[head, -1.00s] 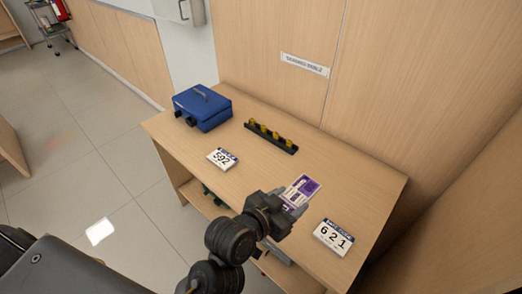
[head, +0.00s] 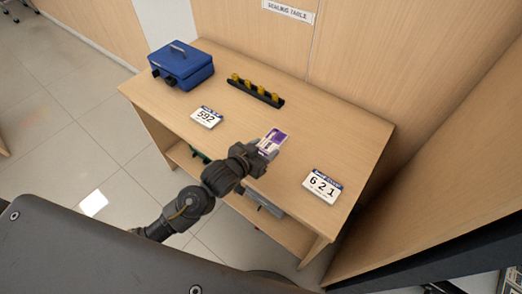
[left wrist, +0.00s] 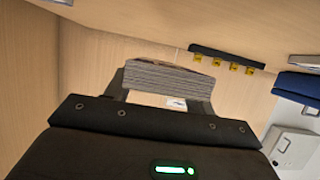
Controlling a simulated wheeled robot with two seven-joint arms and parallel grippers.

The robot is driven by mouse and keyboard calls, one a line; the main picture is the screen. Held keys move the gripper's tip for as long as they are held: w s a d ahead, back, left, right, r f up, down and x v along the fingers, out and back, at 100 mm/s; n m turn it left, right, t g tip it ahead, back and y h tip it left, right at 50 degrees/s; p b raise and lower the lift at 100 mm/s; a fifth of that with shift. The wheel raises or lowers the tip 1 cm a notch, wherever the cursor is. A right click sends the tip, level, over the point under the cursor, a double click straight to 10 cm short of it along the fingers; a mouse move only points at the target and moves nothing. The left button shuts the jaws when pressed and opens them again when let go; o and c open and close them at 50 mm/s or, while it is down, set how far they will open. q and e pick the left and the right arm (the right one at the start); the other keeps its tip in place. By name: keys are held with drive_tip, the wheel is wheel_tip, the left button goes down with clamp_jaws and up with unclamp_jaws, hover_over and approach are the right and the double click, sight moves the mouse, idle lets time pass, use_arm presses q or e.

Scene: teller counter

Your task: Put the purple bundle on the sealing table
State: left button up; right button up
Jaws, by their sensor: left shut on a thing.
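The purple bundle (head: 274,136) is a small white and purple stack of notes. My left gripper (head: 267,148) is shut on it over the middle of the sealing table (head: 345,140), a light wood table under a wall sign that reads "SEALING TABLE" (head: 288,10). In the left wrist view the bundle (left wrist: 168,78) shows as a thick stack edge between the two fingers (left wrist: 165,92). I cannot tell whether the bundle touches the tabletop. My right gripper is not in view.
A blue cash box (head: 181,65) stands at the table's back left. A black rack with yellow pieces (head: 256,93) lies along the back.

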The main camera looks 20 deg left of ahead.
sight(262, 148)
use_arm(q)
drive_tip(key=shift+w+a+f, duration=0.25)
drive_tip(key=shift+w+f, duration=0.35)
drive_tip(key=shift+f, duration=0.15)
drive_tip(key=shift+w+a+f, duration=0.25)
drive_tip(key=shift+w+f, duration=0.35)
drive_tip(key=shift+f, duration=0.15)
drive_tip(key=shift+w+f+p, duration=0.15)
drive_tip(key=shift+f+p, duration=0.25)
drive_tip(key=shift+f, duration=1.4)
drive_tip(key=shift+f, duration=0.1)
drive_tip(key=o, duration=1)
drive_tip(key=shift+r, duration=0.2)
drive_tip(key=b+v, duration=0.1)
drive_tip(key=v, duration=1.1)
drive_tip(key=shift+a+f, duration=0.1)
